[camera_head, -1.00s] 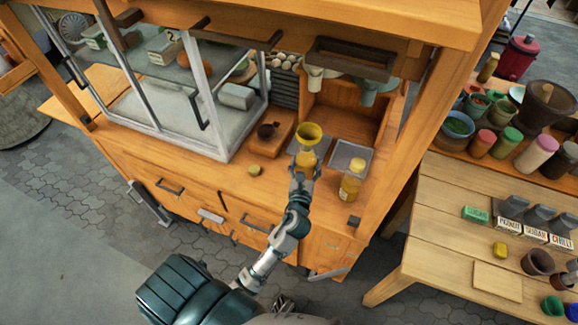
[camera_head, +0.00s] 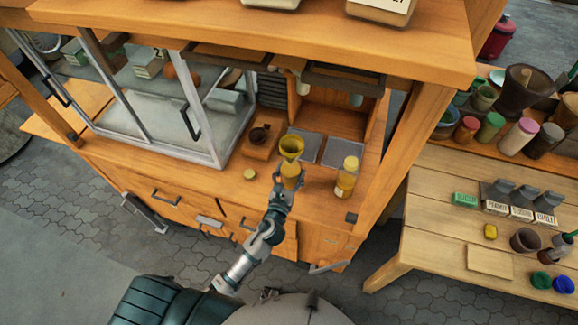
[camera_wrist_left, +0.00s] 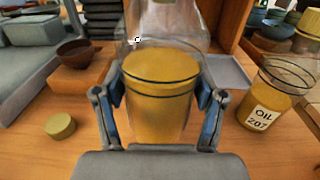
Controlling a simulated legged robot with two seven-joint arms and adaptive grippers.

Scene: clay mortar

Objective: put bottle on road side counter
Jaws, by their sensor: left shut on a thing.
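My left gripper (camera_head: 280,186) is shut around a clear bottle (camera_head: 290,176) with yellow-orange contents. The bottle shows between the blue finger pads in the left wrist view (camera_wrist_left: 160,98); its clear upper part rises out of the top of that view. A yellow flared top, like a funnel (camera_head: 291,147), shows above it. It is over the wooden cart counter (camera_head: 215,185); I cannot tell if its base touches. A second jar (camera_head: 346,178), labelled OIL in the wrist view (camera_wrist_left: 275,95), stands to its right. My right gripper is not in view.
A round lid (camera_head: 250,174) lies left of the bottle, and a small dark cup (camera_head: 259,135) stands behind it. Grey trays (camera_head: 343,151) lie behind. A glass case (camera_head: 150,110) fills the left. A lower wooden table (camera_head: 430,225) with jars and pots is at right.

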